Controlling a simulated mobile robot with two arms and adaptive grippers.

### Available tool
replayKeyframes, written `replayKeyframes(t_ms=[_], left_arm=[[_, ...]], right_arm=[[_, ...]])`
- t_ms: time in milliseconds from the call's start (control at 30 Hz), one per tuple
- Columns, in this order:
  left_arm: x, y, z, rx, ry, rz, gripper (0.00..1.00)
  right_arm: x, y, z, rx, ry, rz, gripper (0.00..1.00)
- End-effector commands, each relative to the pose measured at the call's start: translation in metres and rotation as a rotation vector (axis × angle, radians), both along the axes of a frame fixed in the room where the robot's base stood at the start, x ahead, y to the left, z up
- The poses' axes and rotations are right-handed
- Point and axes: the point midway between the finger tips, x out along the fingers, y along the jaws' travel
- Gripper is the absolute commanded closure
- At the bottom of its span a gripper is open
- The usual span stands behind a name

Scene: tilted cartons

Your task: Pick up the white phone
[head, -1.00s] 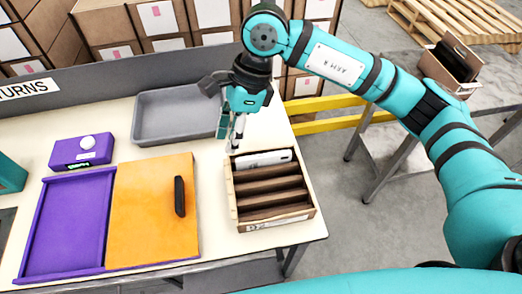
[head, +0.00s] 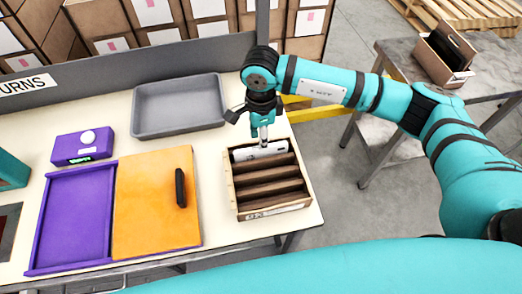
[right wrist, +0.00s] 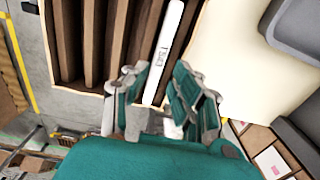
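The white phone (head: 262,151) stands on edge in the far slot of the tilted carton (head: 231,190), among brown dividers. In the right wrist view the phone (right wrist: 168,45) is a long white bar with dark markings on its edge, running down between my fingers. My right gripper (head: 264,139) is right above the phone, pointing down. In the right wrist view my right gripper (right wrist: 162,78) is open, with a finger to either side of the phone's near end. Whether the fingers touch it I cannot tell. My left gripper is not in view.
A grey tray (head: 178,128) lies behind the carton to the left. A purple box (head: 80,149) with a white button and a purple-and-orange panel (head: 150,215) with a black handle lie left on the table. Another carton (head: 446,52) stands on a side table at right.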

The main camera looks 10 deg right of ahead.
Motion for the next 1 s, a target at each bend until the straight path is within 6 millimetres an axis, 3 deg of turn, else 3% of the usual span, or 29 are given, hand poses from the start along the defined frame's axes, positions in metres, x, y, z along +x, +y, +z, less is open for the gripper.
replayKeyframes(t_ms=[200,333,633,833,1000], left_arm=[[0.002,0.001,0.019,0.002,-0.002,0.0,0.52],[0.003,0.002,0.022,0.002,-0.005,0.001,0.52],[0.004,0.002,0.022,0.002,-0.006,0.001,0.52],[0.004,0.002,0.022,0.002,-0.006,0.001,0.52],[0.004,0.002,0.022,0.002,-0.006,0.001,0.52]], right_arm=[[-0.003,0.0,-0.025,-0.002,0.006,-0.001,0.74],[-0.002,0.0,-0.044,-0.001,0.004,0.0,0.74],[-0.002,0.0,-0.052,0.0,0.001,0.001,0.74],[-0.002,0.0,-0.051,0.0,0.001,0.001,0.99],[-0.001,0.0,-0.051,0.001,0.0,0.001,1.0]])
